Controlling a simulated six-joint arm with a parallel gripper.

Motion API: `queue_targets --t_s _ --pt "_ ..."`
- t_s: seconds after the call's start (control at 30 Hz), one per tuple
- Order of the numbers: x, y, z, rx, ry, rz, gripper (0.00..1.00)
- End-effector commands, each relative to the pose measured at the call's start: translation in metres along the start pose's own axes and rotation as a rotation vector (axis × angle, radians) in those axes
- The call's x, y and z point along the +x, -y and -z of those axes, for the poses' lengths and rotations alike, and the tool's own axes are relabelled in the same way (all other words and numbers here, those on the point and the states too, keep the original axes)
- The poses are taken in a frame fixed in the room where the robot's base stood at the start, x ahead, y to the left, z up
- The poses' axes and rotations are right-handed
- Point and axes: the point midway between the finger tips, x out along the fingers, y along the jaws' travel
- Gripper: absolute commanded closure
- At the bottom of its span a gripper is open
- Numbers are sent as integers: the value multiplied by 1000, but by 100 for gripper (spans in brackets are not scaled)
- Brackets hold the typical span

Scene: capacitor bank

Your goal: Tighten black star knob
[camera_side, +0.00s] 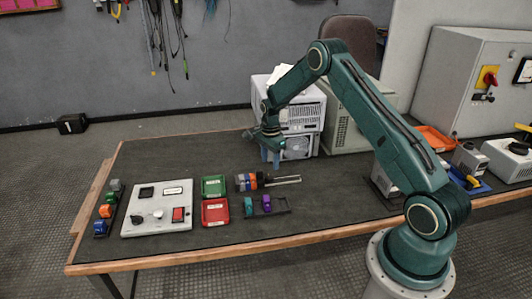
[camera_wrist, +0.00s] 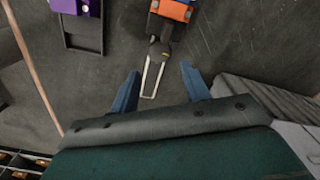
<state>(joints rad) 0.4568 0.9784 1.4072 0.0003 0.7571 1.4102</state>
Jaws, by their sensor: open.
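A dark knob-like piece (camera_wrist: 158,50) sits at the end of a block row, between an orange block (camera_wrist: 174,11) and a pale two-rod frame (camera_wrist: 151,80). It may be the black star knob; its lobes are too small to make out. In the side view, the blocks (camera_side: 250,181) and rods (camera_side: 287,180) lie on the table. My gripper (camera_side: 269,154) is open and empty above the table, behind the row. In the wrist view, its blue fingers (camera_wrist: 160,67) are spread apart, with the rod end between them and the dark piece beyond the tips.
A purple block (camera_wrist: 82,7) stands in a dark rack at left. A green tray (camera_side: 214,187), a red tray (camera_side: 215,212) and a white control panel (camera_side: 158,207) lie left of the row. White boxed equipment (camera_side: 302,118) stands close behind my gripper.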

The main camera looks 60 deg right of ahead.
Motion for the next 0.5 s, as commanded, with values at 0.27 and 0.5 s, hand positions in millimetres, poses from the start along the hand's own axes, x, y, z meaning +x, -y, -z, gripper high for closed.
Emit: queue_targets --t_s 0.27,0.5 --pt "20 0 0 0 0 -1 54" --pt "37 0 0 0 0 0 54"
